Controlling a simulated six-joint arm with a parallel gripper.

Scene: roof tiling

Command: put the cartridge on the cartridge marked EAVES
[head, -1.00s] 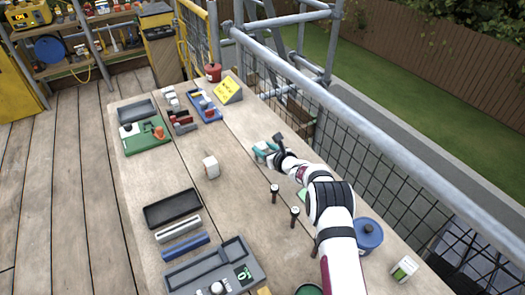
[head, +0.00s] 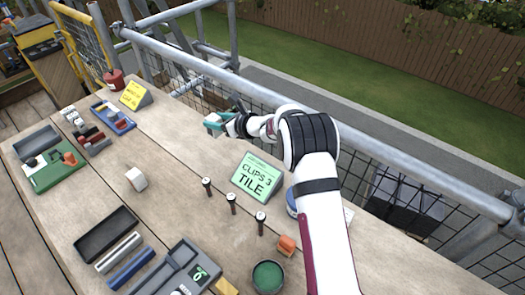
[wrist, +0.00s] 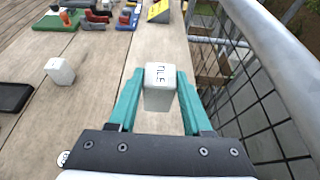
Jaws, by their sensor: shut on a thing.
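My gripper (wrist: 160,88) is shut on a white block-shaped cartridge (wrist: 160,76) with the letters TILE on its face. The cartridge sits between the two teal fingers. In the head view my gripper (head: 220,122) is near the rail-side edge of the table; the cartridge is hard to make out there. Another white block (head: 136,179) stands alone on the table, left of my gripper, and also shows in the wrist view (wrist: 60,70). I cannot read any marking on it, and I see no EAVES lettering.
A green sign (head: 257,178) reads CLIPS 3 TILE. Several dark upright pegs (head: 231,203) stand before it. A black tray (head: 105,234), grey case (head: 182,275), green tray (head: 58,173) and yellow sign (head: 135,96) are around. A metal rail (head: 300,115) runs along the right side.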

